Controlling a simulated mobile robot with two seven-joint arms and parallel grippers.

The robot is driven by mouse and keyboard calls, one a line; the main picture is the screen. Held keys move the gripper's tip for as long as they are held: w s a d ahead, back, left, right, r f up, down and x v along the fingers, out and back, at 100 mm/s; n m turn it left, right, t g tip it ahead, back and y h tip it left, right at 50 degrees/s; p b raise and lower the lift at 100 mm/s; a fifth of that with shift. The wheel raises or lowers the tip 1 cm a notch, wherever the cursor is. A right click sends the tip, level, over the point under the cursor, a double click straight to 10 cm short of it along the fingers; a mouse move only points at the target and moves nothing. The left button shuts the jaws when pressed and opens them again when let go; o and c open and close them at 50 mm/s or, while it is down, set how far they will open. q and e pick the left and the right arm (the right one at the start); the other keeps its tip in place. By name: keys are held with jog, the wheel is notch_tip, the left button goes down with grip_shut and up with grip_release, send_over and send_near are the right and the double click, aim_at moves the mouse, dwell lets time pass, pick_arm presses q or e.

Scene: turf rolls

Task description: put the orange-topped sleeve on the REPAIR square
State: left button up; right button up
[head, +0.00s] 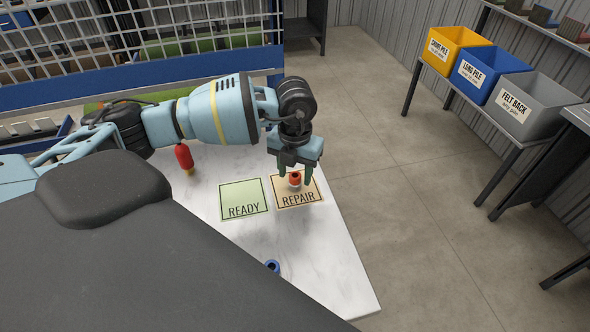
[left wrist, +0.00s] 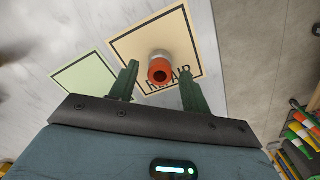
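The orange-topped sleeve (head: 295,182) stands upright on the REPAIR square (head: 300,200), with a pale lower body. It also shows in the left wrist view (left wrist: 160,68), on the tan REPAIR square (left wrist: 128,45) and inside its border. My left gripper (head: 296,177) points down over this square. Its two green fingers (left wrist: 159,80) are apart, one on each side of the sleeve, with visible gaps to it. My right gripper is not in view.
The green READY square (head: 243,194) lies just left of REPAIR. A red sleeve-like piece (head: 184,157) and a blue-topped piece (head: 272,266) stand on the white table (head: 340,268). Yellow (head: 455,45), blue (head: 490,72) and grey (head: 535,100) bins stand at right.

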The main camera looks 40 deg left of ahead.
aim_at(295, 175)
pick_arm(q)
jog(key=shift+r, duration=0.1)
notch_tip(295, 175, up, 12)
dwell(0.5)
